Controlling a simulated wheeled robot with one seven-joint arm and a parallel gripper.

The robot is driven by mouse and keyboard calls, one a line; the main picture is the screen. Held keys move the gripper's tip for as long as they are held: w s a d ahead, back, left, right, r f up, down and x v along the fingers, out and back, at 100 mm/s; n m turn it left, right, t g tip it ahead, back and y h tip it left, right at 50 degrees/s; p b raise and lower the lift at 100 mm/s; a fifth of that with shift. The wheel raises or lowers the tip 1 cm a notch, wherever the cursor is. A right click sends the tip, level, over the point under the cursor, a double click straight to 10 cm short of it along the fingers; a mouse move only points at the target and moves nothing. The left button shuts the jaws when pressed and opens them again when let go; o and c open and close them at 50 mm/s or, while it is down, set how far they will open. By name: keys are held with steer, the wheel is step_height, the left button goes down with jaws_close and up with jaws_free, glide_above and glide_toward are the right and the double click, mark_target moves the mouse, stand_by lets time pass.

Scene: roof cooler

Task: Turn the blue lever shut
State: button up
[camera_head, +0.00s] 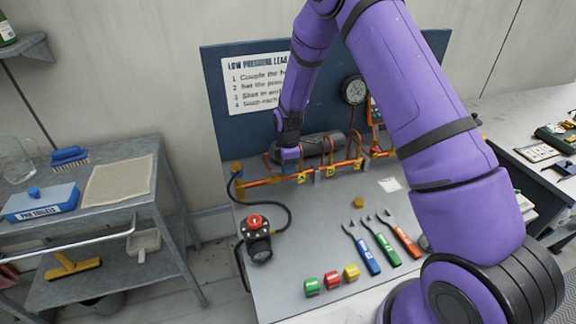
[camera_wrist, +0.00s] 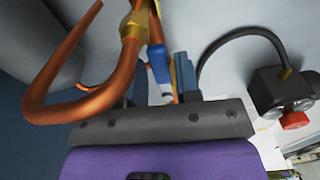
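The blue lever (camera_wrist: 158,64) shows in the wrist view beside a copper pipe with a brass fitting (camera_wrist: 134,24). My gripper (camera_wrist: 158,85) is at the lever, with one finger on each side of it. The fingers stand apart, and the left finger is partly hidden behind the copper pipe. I cannot tell whether either finger touches the lever. In the head view my gripper (camera_head: 289,153) is at the left part of the copper pipe run (camera_head: 262,182); the lever cannot be made out clearly there.
A black pump with a red knob (camera_head: 256,236) stands front left on the bench, joined by a black hose. Blue, green and red-handled tools (camera_head: 384,243) lie to the right. Small coloured blocks (camera_head: 331,281) sit at the front. A gauge (camera_head: 354,90) is on the back board.

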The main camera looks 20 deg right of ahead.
jaws_close()
steer(key=shift+s, duration=0.1)
steer(key=m, duration=0.1)
steer(key=s+m, duration=0.1)
steer(key=m, duration=0.2)
steer(key=shift+s+a+m, duration=0.3)
steer(key=shift+s+a, duration=0.05)
steer(key=shift+s, duration=0.05)
steer(key=m, duration=0.1)
steer(key=s+a+m, duration=0.1)
steer(key=m, duration=0.1)
steer(key=shift+s+m, duration=0.15)
steer(key=shift+m, duration=0.15)
steer(key=m, duration=0.1)
steer(key=a+m, duration=0.1)
steer(key=m, duration=0.1)
steer(key=s+m, duration=0.1)
steer(key=shift+s+a, duration=0.1)
steer(key=shift+a, duration=0.2)
steer(key=shift+s+a+m, duration=0.1)
steer(key=shift+a+m, duration=0.35)
steer(key=shift+m, duration=0.7)
steer(key=shift+s+a+m, duration=0.1)
steer(key=shift+a+m, duration=0.35)
steer(key=shift+m, duration=0.7)
